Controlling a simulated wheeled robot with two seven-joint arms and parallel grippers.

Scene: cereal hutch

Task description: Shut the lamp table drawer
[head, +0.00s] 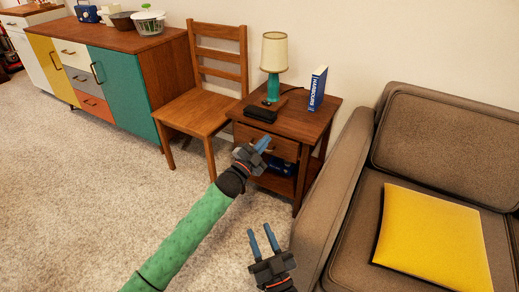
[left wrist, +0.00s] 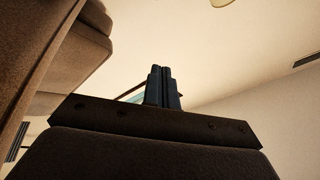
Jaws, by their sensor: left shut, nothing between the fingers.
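The wooden lamp table (head: 312,122) stands between the chair and the sofa in the head view. Its drawer (head: 284,148) has a wooden front just under the tabletop and looks close to flush; I cannot tell whether a small gap remains. My left gripper (head: 263,143) is in front of the drawer and covers part of its front. Whether it touches is not clear. Its fingers are together and empty, also in the left wrist view (left wrist: 163,87). My right gripper (head: 262,240) is open and empty, lower down over the carpet.
A lamp (head: 274,62), a dark box (head: 262,113) and a blue book (head: 317,88) stand on the tabletop. A wooden chair (head: 205,108) is to the left. A brown sofa (head: 338,190) with a yellow cushion (head: 432,238) is close on the right. Carpet (head: 90,190) lies open at left.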

